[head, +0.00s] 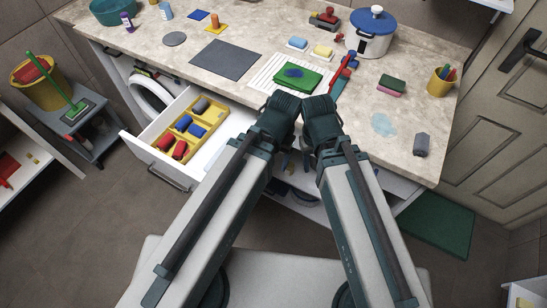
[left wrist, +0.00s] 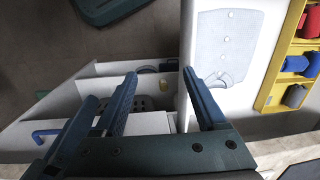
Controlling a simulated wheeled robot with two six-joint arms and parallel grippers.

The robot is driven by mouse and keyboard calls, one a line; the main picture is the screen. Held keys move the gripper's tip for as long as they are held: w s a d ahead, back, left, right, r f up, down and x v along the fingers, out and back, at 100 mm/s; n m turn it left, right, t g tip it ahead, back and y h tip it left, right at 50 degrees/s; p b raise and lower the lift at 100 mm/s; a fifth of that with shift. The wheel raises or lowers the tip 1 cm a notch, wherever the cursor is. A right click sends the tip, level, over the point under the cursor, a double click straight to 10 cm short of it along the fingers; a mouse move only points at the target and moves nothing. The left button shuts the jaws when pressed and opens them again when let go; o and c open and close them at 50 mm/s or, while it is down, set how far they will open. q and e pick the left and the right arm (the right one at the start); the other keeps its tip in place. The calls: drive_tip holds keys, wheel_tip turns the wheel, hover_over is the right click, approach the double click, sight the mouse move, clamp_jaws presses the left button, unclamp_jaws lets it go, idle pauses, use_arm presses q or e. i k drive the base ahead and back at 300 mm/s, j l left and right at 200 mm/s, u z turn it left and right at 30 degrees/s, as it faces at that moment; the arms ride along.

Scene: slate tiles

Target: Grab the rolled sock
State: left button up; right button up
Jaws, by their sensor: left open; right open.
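A dark grey rolled sock (head: 421,144) lies alone near the counter's right front edge. More rolled bundles, grey, blue and red, sit in a yellow divided tray (head: 158,143) in the pulled-out white drawer (head: 142,136). The left wrist view shows part of this tray (left wrist: 267,92) at its right edge. My left gripper (left wrist: 160,73) is open and empty in the left wrist view, over the space beside the drawer. My right gripper (head: 305,162) is in front of the counter, apart from the grey sock, mostly hidden by my own arm; I see nothing held.
The counter (head: 345,125) carries a green cloth (head: 300,80), a pink-green sponge (head: 391,85), a yellow cup (head: 441,80) and a blue-lidded pot (head: 372,32). A pale blue puddle-like patch (head: 383,124) lies left of the sock. A green mat (head: 436,222) lies on the floor.

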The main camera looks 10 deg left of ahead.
sight(422, 142)
drive_tip(key=j+z, duration=0.1)
drive_tip(key=z, duration=0.35)
drive_tip(key=j+z, duration=0.1)
drive_tip(key=z, duration=0.4)
drive_tip(key=k+z, duration=0.15)
drive_tip(key=z, duration=0.3)
drive_tip(key=j+z, duration=0.1)
drive_tip(key=z, duration=0.4)
drive_tip(key=k, duration=0.05)
